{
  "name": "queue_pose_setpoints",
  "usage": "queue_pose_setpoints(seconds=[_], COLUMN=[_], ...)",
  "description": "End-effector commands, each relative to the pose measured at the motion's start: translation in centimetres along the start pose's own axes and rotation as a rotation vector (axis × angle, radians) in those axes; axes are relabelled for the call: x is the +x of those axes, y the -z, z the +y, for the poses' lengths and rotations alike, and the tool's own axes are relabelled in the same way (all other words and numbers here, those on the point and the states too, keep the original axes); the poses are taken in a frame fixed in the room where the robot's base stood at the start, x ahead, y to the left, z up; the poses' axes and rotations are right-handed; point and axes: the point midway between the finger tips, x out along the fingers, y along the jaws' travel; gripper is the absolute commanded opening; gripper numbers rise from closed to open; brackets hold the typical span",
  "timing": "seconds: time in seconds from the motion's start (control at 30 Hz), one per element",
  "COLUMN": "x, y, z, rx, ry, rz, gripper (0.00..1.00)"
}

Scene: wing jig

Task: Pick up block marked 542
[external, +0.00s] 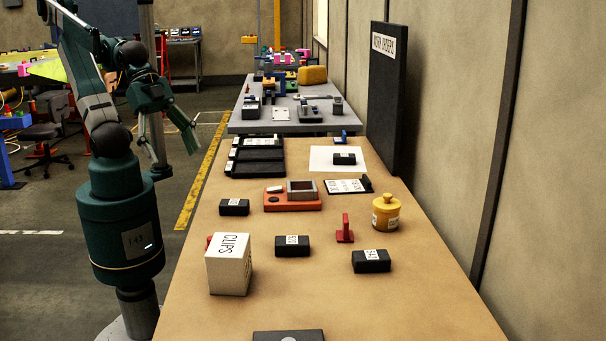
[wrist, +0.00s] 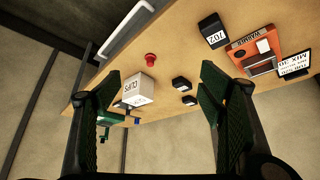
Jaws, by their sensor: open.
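Several small black blocks with white labels lie on the tan table. The block at the front right (external: 371,262) has a label that seems to read 542, but the print is small. Another black block (external: 293,247) lies left of it, a third (external: 234,208) lies farther back, and one (external: 344,159) rests on a white sheet. In the wrist view, a block labelled 702 (wrist: 212,32) is at the top, and two blocks (wrist: 181,84) (wrist: 189,100) show between the fingers, labels unreadable. My gripper (external: 179,152) is open and empty, left of the table; its green fingers also show in the wrist view (wrist: 160,76).
A white CLIPS box (external: 228,265) stands at the table's left edge. An orange warmer (external: 292,203), a red stand (external: 345,232), a yellow jar (external: 385,213) and a clipboard (external: 345,186) stand around the blocks. A dark board (external: 388,100) rises by the wall. Table at front right is clear.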

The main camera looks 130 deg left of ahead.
Motion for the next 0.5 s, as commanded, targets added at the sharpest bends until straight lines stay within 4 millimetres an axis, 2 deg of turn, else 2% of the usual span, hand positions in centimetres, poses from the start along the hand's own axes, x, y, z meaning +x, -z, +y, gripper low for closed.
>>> queue_pose_setpoints(seconds=[0.5], x=[-0.1], y=[8.7], z=[-1.4], rx=[0.108], ry=[0.005], rz=[-0.084], gripper=[0.69])
